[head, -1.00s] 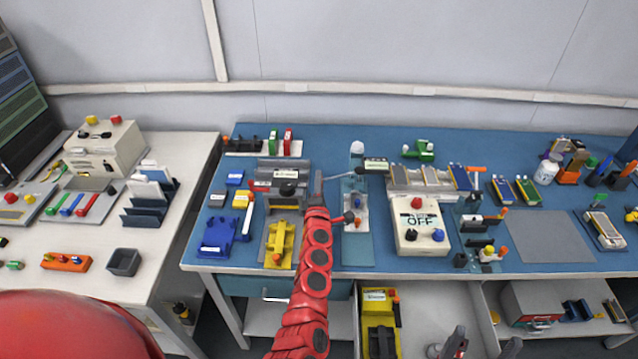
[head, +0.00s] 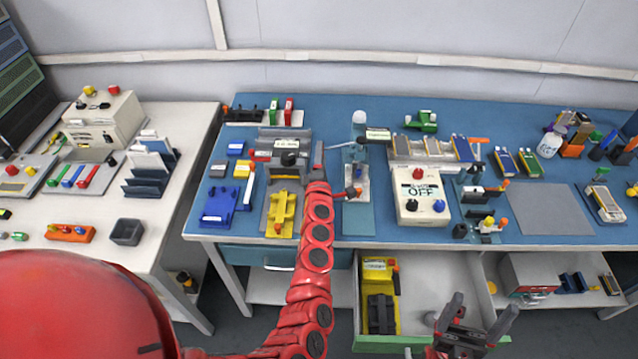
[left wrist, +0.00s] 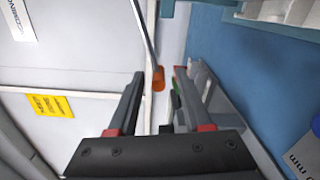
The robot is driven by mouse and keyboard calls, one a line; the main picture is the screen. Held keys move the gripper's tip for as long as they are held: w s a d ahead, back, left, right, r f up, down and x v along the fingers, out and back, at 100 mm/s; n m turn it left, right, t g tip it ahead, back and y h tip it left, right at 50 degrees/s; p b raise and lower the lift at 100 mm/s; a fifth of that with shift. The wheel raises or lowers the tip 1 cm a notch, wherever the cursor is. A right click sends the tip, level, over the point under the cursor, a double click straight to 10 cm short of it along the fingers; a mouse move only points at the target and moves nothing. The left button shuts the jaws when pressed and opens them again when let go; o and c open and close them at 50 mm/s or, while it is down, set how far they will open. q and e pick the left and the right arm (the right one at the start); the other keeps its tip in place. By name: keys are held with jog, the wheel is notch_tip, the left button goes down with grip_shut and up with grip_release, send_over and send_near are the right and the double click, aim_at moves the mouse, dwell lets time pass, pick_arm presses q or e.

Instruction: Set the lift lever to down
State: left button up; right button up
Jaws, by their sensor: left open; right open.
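A thin metal rod with an orange tip (left wrist: 158,80), apparently the lift lever, shows in the left wrist view between the fingertips of my left gripper (left wrist: 160,74). The fingers are apart, and I cannot tell whether either touches it. In the head view my left gripper (head: 319,163) is over the middle of the blue bench, largely hidden by my red arm. An orange-tipped lever (head: 355,191) shows just right of it; its setting cannot be read. My right gripper (head: 474,322) is open and empty at the lower right, in front of the bench.
The blue bench (head: 290,240) is crowded around the lever. A yellow part (head: 283,213) stands left of my arm, a white box marked OFF (head: 420,207) to the right. An open drawer (head: 435,275) juts out below. A bare grey mat (head: 548,208) lies further right.

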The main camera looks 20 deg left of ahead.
pick_arm(q)
jog(key=b+v, duration=0.2)
jog(key=v, duration=1.3)
jog(key=shift+s+b, duration=0.3)
jog(key=shift+s, duration=0.1)
